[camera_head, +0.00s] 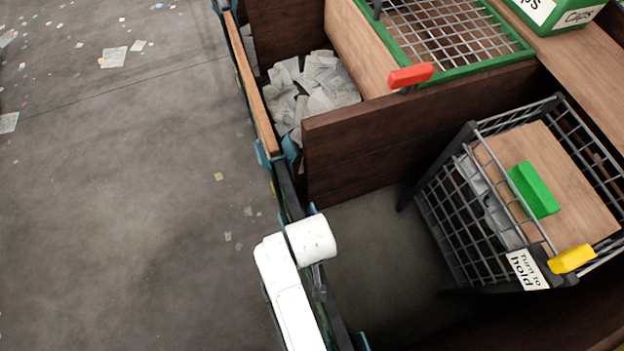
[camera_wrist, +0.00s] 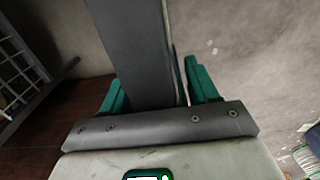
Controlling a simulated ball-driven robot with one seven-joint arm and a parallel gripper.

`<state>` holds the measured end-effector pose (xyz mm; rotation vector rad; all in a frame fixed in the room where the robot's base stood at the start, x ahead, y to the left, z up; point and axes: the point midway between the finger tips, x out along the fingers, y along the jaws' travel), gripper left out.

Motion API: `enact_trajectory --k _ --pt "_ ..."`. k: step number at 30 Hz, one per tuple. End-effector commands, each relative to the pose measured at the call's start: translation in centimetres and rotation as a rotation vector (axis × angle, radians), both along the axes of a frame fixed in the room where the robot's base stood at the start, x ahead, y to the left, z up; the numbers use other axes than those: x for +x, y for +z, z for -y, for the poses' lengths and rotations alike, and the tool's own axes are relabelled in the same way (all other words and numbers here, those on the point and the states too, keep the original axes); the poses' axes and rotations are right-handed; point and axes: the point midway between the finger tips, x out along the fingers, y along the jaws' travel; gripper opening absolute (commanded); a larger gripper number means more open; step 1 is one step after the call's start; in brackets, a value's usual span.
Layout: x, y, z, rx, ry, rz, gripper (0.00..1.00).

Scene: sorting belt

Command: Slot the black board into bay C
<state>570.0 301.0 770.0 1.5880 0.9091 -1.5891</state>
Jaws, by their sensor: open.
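A long dark board (camera_head: 286,188), apparently the black board, runs along the open front of the near bay, beside my white arm. In the wrist view a dark grey slab (camera_wrist: 135,50), apparently the same board, runs between my gripper's teal fingers. My gripper (camera_wrist: 160,88) is open, one finger on each side of the slab; I cannot tell whether they touch it. In the head view my white arm hides most of the gripper. No letter marking bay C is readable.
A brown partition (camera_head: 420,115) separates the near bay from one with paper scraps (camera_head: 310,88), fronted by an orange-brown board (camera_head: 252,85). A wire cage (camera_head: 465,225) with a yellow handle (camera_head: 572,259) stands right. A red handle (camera_head: 410,75) juts out above.

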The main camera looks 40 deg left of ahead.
Motion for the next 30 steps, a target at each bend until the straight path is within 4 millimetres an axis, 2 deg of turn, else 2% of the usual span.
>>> enact_trajectory --k 10,27,30 --pt "0.01 -0.35 0.00 0.001 0.000 0.001 0.60" --pt "0.02 -0.33 0.01 0.001 -0.001 0.001 0.05" --pt "0.03 -0.33 0.02 0.001 -0.001 0.001 0.00"
